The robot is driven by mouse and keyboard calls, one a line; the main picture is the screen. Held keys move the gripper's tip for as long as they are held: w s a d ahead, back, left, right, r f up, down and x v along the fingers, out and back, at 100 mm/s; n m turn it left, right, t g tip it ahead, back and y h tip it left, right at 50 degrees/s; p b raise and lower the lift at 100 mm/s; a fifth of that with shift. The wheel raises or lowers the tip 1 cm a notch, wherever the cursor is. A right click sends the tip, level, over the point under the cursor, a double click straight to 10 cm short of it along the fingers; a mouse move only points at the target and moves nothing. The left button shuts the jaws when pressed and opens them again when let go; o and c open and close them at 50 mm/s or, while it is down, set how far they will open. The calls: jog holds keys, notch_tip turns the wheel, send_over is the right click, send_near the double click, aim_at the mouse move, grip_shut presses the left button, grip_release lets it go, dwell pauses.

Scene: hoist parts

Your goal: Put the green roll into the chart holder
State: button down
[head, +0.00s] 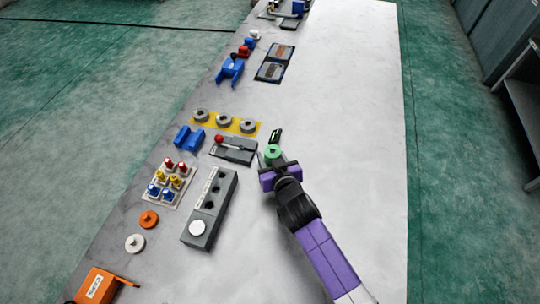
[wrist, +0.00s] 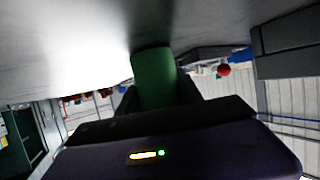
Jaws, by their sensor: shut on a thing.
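The green roll (head: 272,152) is between the fingers of my gripper (head: 273,162), which is shut on it. In the wrist view the green roll (wrist: 154,78) stands out past the dark fingers; its lower part is hidden by my gripper (wrist: 158,100). A long grey block (head: 222,190) with a label strip and round holes, which looks like the chart holder, lies left of and nearer than my gripper, apart from the roll. A white round piece (head: 197,228) sits at its near end; two other holes look dark and empty.
A grey fixture with a red knob (head: 219,140) is just left of my gripper. A small dark green-and-black item (head: 275,135) is just beyond the roll. Yellow strip with grey rings (head: 238,125), blue bracket (head: 188,139) and peg board (head: 169,184) stand left. The table's right side (head: 350,120) is clear.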

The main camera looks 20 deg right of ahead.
jog(key=shift+f, duration=0.2)
jog(key=c, duration=0.8)
grip_release()
jog(key=shift+r, duration=0.2)
jog(key=b+v, duration=0.1)
jog(key=v, duration=1.1)
